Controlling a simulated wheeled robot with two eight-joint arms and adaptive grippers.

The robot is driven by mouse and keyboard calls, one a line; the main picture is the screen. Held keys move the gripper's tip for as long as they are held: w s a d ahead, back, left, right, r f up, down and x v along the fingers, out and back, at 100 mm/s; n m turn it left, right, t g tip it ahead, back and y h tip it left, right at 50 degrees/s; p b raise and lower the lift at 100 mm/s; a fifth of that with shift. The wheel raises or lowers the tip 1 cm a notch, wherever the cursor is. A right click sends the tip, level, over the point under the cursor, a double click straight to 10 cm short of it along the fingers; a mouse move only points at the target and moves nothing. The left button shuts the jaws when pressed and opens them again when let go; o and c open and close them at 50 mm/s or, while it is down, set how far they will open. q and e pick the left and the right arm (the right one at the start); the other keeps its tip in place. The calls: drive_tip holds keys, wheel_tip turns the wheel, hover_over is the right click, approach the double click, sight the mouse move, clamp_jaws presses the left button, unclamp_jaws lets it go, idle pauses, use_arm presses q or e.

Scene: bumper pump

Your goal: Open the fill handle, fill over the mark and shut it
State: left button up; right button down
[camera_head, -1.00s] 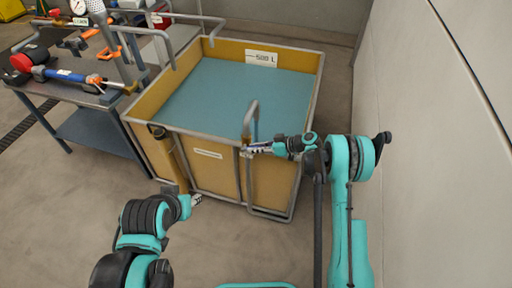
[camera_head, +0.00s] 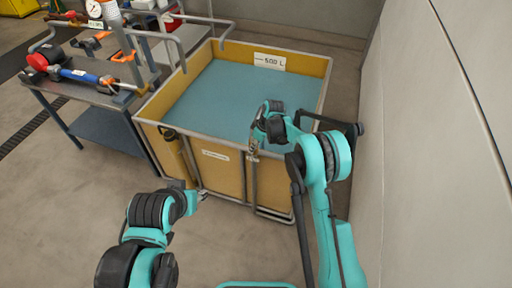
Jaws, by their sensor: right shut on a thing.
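A large yellow tank (camera_head: 224,178) with a grey metal frame stands ahead, holding blue-green liquid (camera_head: 215,97). A white mark label reading 500 L (camera_head: 269,62) is on its far inner wall, with the liquid surface close to the label's lower edge. My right gripper (camera_head: 254,150) is at the tank's front rim, shut on what looks like the grey upright handle there; my wrist mostly hides the handle. My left gripper (camera_head: 201,194) is low in front of the tank, apart from it; its fingers are too small to read.
A grey workbench (camera_head: 95,95) with a red-and-blue tool (camera_head: 80,74) and a gauge (camera_head: 94,9) stands left of the tank. A concrete wall (camera_head: 430,150) closes the right side. Floor at front left is clear.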

drive_tip(key=shift+a+h, duration=0.2)
drive_tip(key=shift+h, duration=0.2)
drive_tip(key=c, duration=1.5)
unclamp_jaws()
